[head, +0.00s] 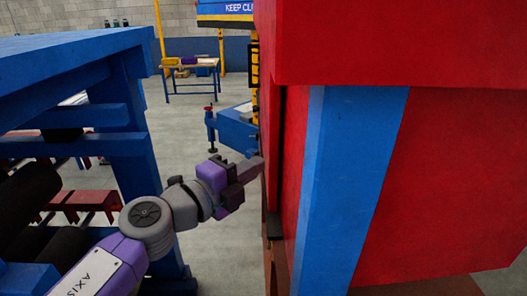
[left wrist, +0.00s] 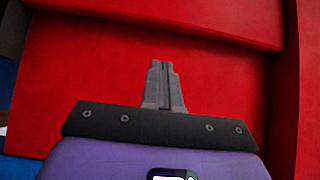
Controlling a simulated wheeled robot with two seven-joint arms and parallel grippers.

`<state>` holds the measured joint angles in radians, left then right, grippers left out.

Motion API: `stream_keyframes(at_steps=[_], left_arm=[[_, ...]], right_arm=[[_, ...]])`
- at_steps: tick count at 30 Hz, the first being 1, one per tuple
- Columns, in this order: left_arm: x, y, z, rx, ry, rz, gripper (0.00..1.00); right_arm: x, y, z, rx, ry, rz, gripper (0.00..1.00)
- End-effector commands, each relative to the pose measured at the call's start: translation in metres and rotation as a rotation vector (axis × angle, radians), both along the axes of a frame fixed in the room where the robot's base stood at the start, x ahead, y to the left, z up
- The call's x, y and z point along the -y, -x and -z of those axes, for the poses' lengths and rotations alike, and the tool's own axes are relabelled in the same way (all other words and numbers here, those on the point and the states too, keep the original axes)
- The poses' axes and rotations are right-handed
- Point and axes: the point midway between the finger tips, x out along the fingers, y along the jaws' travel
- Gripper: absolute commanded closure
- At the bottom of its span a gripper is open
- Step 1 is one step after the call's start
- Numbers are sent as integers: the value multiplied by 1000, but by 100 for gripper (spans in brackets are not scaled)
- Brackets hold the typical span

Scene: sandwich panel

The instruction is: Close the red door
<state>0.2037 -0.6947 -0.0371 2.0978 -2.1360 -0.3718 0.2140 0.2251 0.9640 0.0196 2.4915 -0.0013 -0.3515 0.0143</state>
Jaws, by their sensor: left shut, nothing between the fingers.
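A large red cabinet-like structure (head: 455,170) fills the right of the head view, with a blue post (head: 350,180) on its front. The red door seems to be the narrow upright panel (head: 268,130) on its left side, seen nearly edge-on; I cannot tell how far it stands open. My left gripper (head: 258,165) is shut and empty, its fingertips at the left side of this panel. In the left wrist view the shut fingers (left wrist: 166,82) point at a broad flat red surface (left wrist: 95,75). Whether they touch it is unclear. My right gripper is not in view.
A blue frame table (head: 75,58) stands close on the left, with red stools (head: 85,203) beyond it. A blue stand (head: 232,130) is behind my left gripper, and a workbench (head: 192,76) is farther back.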

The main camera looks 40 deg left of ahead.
Motion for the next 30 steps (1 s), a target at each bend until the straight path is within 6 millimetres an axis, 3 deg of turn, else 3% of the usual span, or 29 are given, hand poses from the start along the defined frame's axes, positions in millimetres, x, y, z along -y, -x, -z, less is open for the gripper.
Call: stream_keyframes(at_steps=[5, 12, 30], left_arm=[[5, -35, 2, -1, 1, 5, 100], [-18, -58, 0, 1, 1, 1, 100], [-23, -67, 0, 0, 1, 5, 100]], right_arm=[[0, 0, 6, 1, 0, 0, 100], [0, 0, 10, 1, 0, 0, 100], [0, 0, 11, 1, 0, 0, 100]])
